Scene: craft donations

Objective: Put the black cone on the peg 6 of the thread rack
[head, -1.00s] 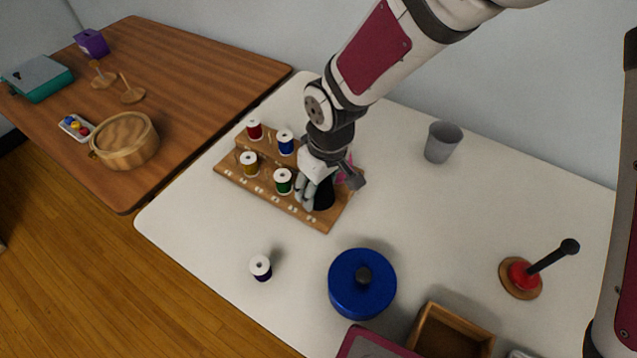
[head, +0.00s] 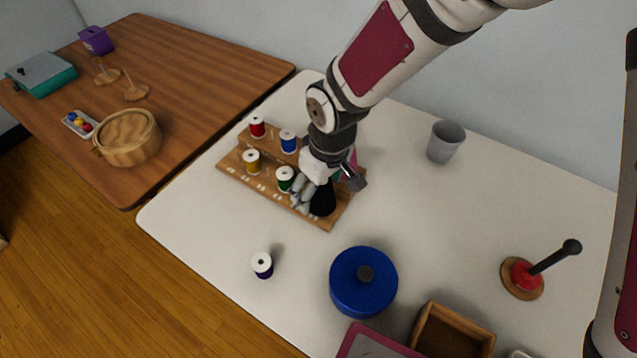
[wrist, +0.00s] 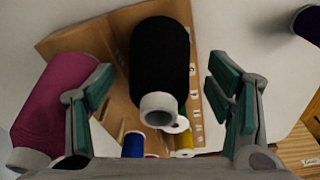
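The black cone (head: 323,200) stands at the right end of the front row of the wooden thread rack (head: 318,222). In the wrist view the black cone (wrist: 160,60) lies between the fingers of my gripper (wrist: 163,92), with a gap on both sides. My gripper (head: 328,187) is open over the rack's right end and partly hides the cone. A magenta cone (wrist: 60,105) is just left of the left finger in the wrist view. The peg under the black cone is hidden, and the peg labels are too small to read.
Red (head: 257,127), blue (head: 288,141), yellow (head: 251,161) and green (head: 286,178) spools sit on the rack. A purple spool (head: 262,264), a blue lidded pot (head: 363,290) and a grey cup (head: 445,141) stand on the white table. The table's middle right is clear.

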